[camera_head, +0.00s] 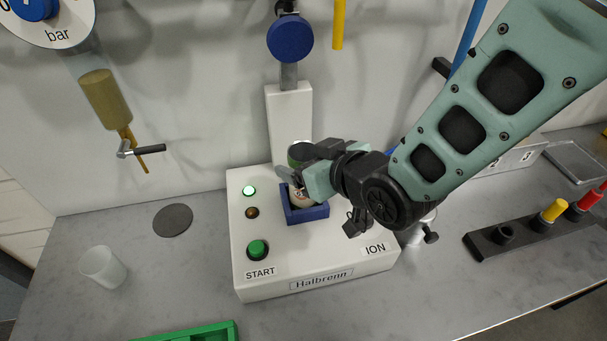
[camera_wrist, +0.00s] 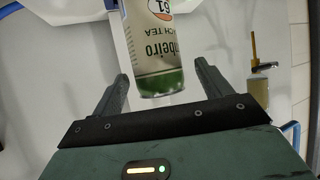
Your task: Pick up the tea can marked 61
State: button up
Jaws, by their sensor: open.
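The tea can (camera_wrist: 152,48) is cream with a green band, dark lettering with the word TEA and an orange-ringed mark. It appears upside down in the wrist view, where its upper part is cut off and the mark is only partly readable. In the head view the can (camera_head: 298,198) stands in the blue square holder (camera_head: 308,215) on the white machine, partly hidden by my gripper. My gripper (camera_wrist: 162,75) is open, with one finger on each side of the can and visible gaps. In the head view my gripper (camera_head: 300,180) is at the can.
The white machine (camera_head: 320,265) has a green START button (camera_head: 257,250) and a column (camera_head: 290,125) behind the holder. A cup (camera_head: 103,267) and dark disc (camera_head: 173,220) lie left. A black rack (camera_head: 520,235) with coloured pieces is right.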

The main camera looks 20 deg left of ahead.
jog(key=shift+p+x, duration=0.7)
jog(key=shift+x, duration=1.1)
jog(key=shift+r, duration=0.1)
jog(key=c, duration=1.4)
jog(key=shift+r, duration=0.15)
